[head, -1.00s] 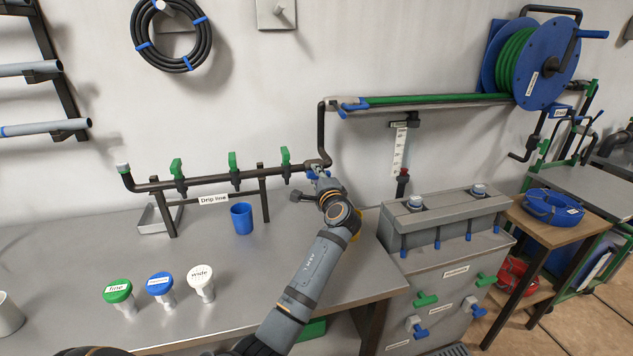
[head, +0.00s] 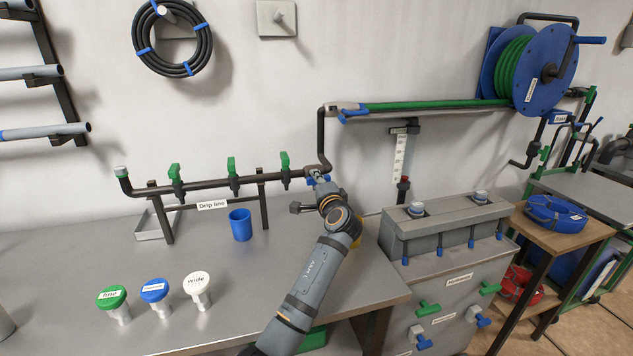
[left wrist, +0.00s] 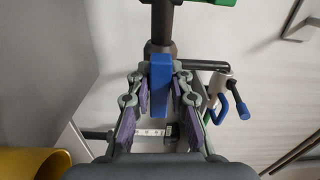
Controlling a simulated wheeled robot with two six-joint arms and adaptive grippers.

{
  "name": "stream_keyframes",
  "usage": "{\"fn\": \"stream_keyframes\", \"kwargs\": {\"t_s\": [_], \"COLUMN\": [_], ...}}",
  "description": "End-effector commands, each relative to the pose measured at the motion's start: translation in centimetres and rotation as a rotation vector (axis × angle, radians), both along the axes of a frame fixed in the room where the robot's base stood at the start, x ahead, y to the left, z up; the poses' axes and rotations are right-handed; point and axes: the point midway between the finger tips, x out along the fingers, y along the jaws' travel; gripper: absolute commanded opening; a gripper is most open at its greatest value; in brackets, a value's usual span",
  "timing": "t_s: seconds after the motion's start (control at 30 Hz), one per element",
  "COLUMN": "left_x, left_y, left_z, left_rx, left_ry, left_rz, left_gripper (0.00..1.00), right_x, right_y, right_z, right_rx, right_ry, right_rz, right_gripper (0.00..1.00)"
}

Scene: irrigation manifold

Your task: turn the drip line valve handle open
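The drip line manifold (head: 205,187) is a dark pipe on a stand above the bench, with a "Drip line" label (head: 212,205). Three green handles (head: 232,166) stand upright along it. A blue valve handle (head: 326,181) is at its right end, mostly hidden by my left gripper (head: 316,173). In the left wrist view, the blue handle (left wrist: 161,88) points toward me from a dark fitting. It lies between the two fingers of my left gripper (left wrist: 161,78). The fingers look open around it, with little gap at the tips. My right gripper is not in view.
A blue cup (head: 240,225) and green, blue and white-topped nozzles (head: 154,291) stand on the metal bench (head: 90,260). A grey tank unit (head: 445,235) stands right of my arm. A riser pipe (head: 322,135) is close above the gripper.

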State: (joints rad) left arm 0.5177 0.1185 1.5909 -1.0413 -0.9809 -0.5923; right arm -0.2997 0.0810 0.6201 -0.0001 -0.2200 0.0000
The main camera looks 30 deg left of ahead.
Motion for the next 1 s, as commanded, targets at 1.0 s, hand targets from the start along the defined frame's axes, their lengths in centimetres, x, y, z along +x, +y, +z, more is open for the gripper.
{"fn": "stream_keyframes", "kwargs": {"t_s": [1.0], "left_x": [-4.9], "left_y": [-5.7], "left_z": [-0.1], "left_rx": [-0.002], "left_ry": [0.001], "left_rz": [0.000], "left_gripper": [0.42], "right_x": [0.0], "right_y": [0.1], "right_z": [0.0], "right_rx": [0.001], "right_ry": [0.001], "right_rz": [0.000], "right_gripper": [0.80]}}
